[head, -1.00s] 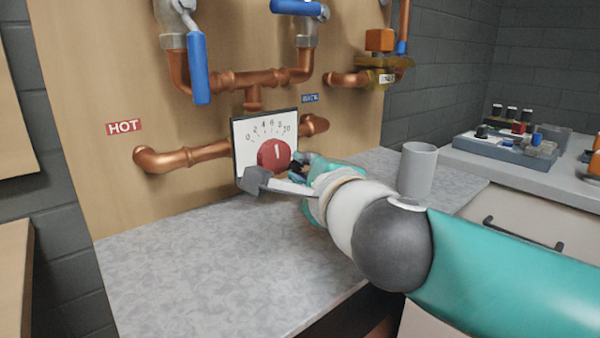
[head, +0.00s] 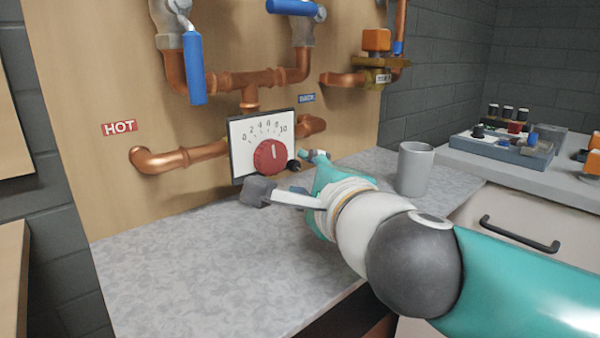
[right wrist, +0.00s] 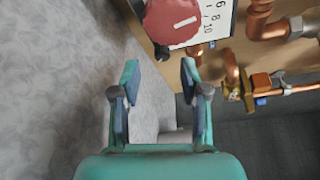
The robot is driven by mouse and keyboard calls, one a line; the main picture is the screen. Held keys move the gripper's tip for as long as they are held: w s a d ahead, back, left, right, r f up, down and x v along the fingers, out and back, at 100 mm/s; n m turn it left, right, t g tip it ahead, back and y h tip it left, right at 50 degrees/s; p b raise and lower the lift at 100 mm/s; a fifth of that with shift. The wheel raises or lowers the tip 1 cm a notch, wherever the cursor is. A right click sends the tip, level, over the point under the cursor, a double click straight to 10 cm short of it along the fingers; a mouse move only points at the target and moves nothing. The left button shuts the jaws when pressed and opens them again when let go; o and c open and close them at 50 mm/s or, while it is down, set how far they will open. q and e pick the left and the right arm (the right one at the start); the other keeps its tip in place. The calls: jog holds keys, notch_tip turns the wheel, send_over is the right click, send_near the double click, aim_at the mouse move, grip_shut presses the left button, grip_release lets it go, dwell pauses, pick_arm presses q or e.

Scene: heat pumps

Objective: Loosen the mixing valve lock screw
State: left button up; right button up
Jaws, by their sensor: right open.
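The mixing valve has a white scale plate (head: 246,135) and a round red knob (head: 271,157) with a white mark near the middle of the scale. A small black lock screw (head: 293,166) sticks out at the knob's lower right. My right gripper (head: 291,174) is open and empty in front of the valve, with its fingers apart and clear of the screw. In the right wrist view the open fingers (right wrist: 160,72) point toward the red knob (right wrist: 172,20). A dark spot at the knob's edge there may be the lock screw (right wrist: 162,51). My left gripper is out of view.
Copper pipes (head: 230,79) with blue-handled valves (head: 195,68) run above the mixing valve on the wooden panel. A grey cup (head: 415,169) stands right of my gripper on the counter (head: 190,265). The counter's left part is clear. A grey tray (head: 510,148) of parts stands farther right.

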jog(key=v, duration=0.9)
jog(key=shift+s+f, duration=0.1)
jog(key=shift+a, duration=0.3)
jog(key=s+a+r+n+g+y, duration=0.25)
jog(key=s+a+y, duration=0.25)
jog(key=a+y, duration=0.3)
jog(key=d, duration=0.2)
jog(key=d+f+g+y+p, duration=0.2)
jog(key=d, duration=0.1)
jog(key=shift+d+n, duration=0.25)
jog(key=shift+d, duration=0.1)
jog(key=w+d+f+m+t+h+p, duration=0.1)
jog(key=w+d+f+m+t+h, duration=0.15)
jog(key=d, duration=0.75)
jog(key=h+b, duration=0.1)
jog(key=b, duration=0.2)
send_near(297, 168)
jog(key=shift+m+t, duration=0.3)
jog(key=shift+m, duration=0.15)
jog(key=x, duration=0.8)
jog(key=shift+w+a+f, duration=0.2)
jog(key=shift+w+a, duration=0.05)
